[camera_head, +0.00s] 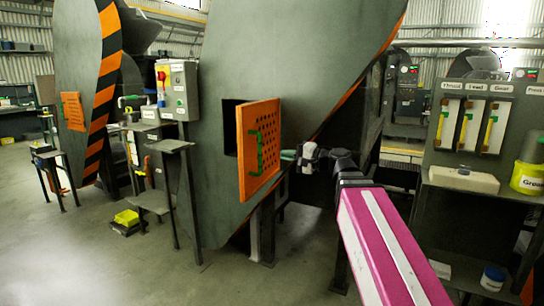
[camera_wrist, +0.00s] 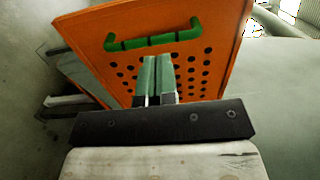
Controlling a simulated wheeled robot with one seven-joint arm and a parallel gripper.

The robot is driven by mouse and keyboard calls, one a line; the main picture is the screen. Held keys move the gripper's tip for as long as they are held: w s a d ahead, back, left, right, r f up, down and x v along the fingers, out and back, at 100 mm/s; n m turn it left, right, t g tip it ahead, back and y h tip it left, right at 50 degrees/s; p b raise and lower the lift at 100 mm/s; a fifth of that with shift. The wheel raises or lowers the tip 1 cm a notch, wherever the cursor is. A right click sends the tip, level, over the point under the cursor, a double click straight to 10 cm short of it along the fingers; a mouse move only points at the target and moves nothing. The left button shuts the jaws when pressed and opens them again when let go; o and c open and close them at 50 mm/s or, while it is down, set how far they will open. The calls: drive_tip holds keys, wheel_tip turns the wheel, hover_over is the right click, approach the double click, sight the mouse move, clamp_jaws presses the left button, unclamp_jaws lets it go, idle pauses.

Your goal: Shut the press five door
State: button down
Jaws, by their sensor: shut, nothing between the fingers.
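An orange perforated door (camera_head: 247,180) with a green handle (camera_head: 257,152) stands ajar on the dark grey press (camera_head: 215,200). Part of the dark opening (camera_head: 229,125) shows to the left of the door. My gripper (camera_head: 287,155) is just right of the door in the head view, with its green fingertips pointing toward it. In the wrist view, the door (camera_wrist: 215,40) fills the upper middle and the handle (camera_wrist: 152,42) crosses above the fingertips (camera_wrist: 157,60). The fingers are shut together with nothing between them. I cannot tell whether they touch the door.
A control box (camera_head: 178,90) with a red button stands left of the door, above small dark stands (camera_head: 168,147). Another press with an orange door (camera_head: 72,111) is farther left. A tool board (camera_head: 472,125) and bench stand right. The floor (camera_head: 100,250) at front left is clear.

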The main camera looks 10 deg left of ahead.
sight(245, 150)
drive_tip(key=x, duration=1.2)
drive_tip(key=shift+w, duration=0.1)
drive_tip(key=shift+x, duration=0.8)
drive_tip(key=shift+f, duration=0.1)
